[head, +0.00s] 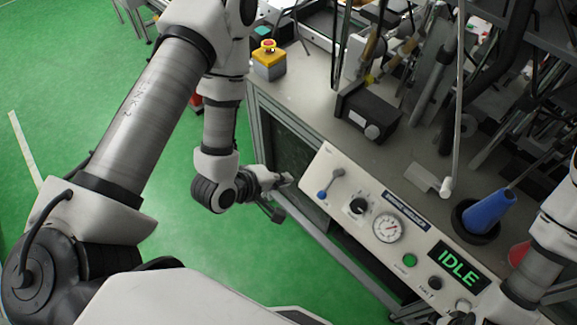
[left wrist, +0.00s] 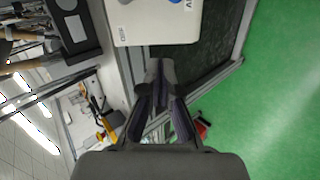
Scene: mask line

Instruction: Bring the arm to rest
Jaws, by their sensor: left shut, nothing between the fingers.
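My left gripper (head: 286,181) is beside the left end of the white control panel (head: 335,208), over the edge of the bench. Its fingers are together with nothing between them. In the left wrist view my left gripper (left wrist: 160,90) shows its fingers close together, below the white end of the panel. The panel carries a lever (head: 331,183), a black knob (head: 358,206), a round gauge (head: 389,230), a green button (head: 410,261) and a display (head: 458,268) reading IDLE. My right arm comes in at the right edge; its gripper is not in view.
A yellow box with a red button (head: 269,63) stands on the bench's far left corner. A black device (head: 367,112) and a blue cone (head: 488,212) are behind the panel. Machinery crowds the upper right. The green floor (head: 60,90) at left is clear.

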